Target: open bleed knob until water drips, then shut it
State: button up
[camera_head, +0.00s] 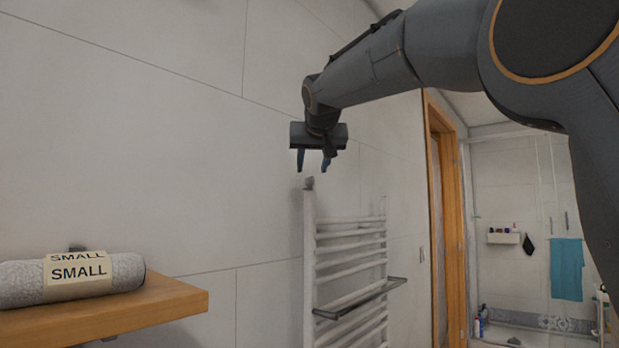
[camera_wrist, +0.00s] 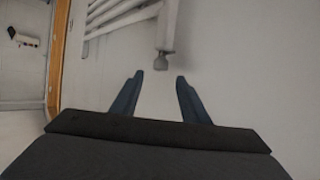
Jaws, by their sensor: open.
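The bleed knob (camera_head: 309,183) is a small grey piece on top of the left upright of the white towel radiator (camera_head: 309,260). In the wrist view the knob (camera_wrist: 161,62) shows at the end of the upright, beyond the gap between my fingers. My gripper (camera_head: 313,170) is open and empty, pointing down just above the knob. It looks apart from the knob, with no visible contact. In the wrist view my two dark blue fingertips (camera_wrist: 160,76) are spread to either side. No water drop is visible.
A dark rail (camera_head: 360,297) sticks out from the radiator's front. A wooden shelf (camera_head: 140,305) with a rolled grey towel (camera_head: 125,272) labelled SMALL is at lower left. A wooden door frame (camera_head: 447,220) stands to the right, with a shower area beyond. The wall is close behind the radiator.

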aim_at(310, 178)
jog(key=shift+p+x, duration=1.2)
jog(key=shift+x, duration=2.6)
grip_shut()
jog(key=shift+r, duration=0.1)
